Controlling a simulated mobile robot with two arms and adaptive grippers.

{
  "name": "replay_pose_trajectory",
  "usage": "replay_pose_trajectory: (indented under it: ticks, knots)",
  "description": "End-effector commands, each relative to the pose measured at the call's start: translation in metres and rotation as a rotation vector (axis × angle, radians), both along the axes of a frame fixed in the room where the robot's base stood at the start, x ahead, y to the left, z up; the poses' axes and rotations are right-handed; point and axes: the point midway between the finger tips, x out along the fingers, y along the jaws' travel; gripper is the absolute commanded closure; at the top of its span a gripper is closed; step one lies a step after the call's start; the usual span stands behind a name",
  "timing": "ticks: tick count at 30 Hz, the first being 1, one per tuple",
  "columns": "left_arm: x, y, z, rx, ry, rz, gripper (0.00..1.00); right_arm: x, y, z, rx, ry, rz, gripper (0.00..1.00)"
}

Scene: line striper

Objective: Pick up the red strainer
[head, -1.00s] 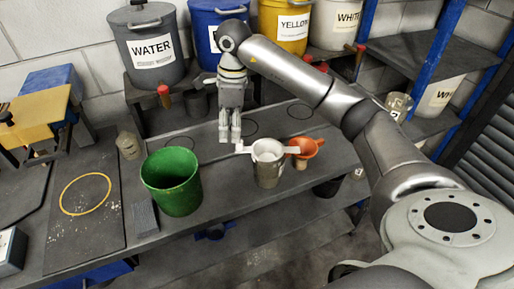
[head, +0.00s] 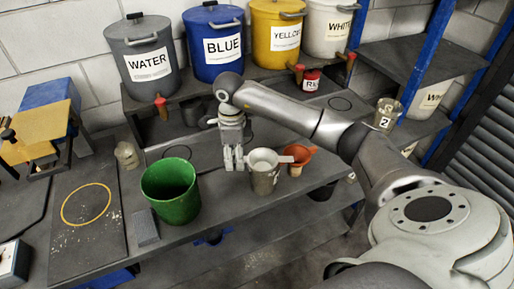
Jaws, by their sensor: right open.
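The red strainer (head: 303,153), orange-red and funnel-shaped, is on the workbench at mid-picture, upper side open. It stands just right of and behind a grey metal cup (head: 264,182) with a white strainer (head: 263,161) on its top. What the red strainer rests on is mostly hidden. My right gripper (head: 234,167) points down, open and empty, close to the left side of the cup. The cup and white strainer are between it and the red strainer. My left gripper is not in view.
A green bucket (head: 171,190) stands left of my right gripper. A small jar (head: 127,154) is farther left. Large labelled paint and water buckets line the shelf behind, with a red can (head: 311,82) in front. A cup marked 2 (head: 384,116) is at right.

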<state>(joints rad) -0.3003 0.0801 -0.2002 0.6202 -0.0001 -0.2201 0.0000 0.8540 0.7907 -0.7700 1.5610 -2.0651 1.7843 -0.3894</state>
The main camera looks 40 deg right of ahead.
Motion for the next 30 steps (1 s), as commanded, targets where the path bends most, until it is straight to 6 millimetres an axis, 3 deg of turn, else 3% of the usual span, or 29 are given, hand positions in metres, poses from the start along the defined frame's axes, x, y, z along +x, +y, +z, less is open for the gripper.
replay_pose_trajectory:
  ticks: [6, 13, 23, 30]
  knots:
    - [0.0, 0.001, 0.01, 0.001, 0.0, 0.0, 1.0, 0.0, -0.001, -0.019, -0.002, 0.001, 0.0, 0.55]
    - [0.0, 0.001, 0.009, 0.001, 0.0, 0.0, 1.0, 0.0, -0.001, -0.021, -0.001, 0.0, 0.0, 0.55]
    - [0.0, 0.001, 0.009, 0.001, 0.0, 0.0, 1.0, 0.0, -0.001, -0.021, -0.001, 0.0, 0.0, 0.98]
    - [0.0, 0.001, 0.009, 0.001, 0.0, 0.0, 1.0, 0.0, -0.001, -0.021, -0.001, 0.0, 0.0, 1.0]
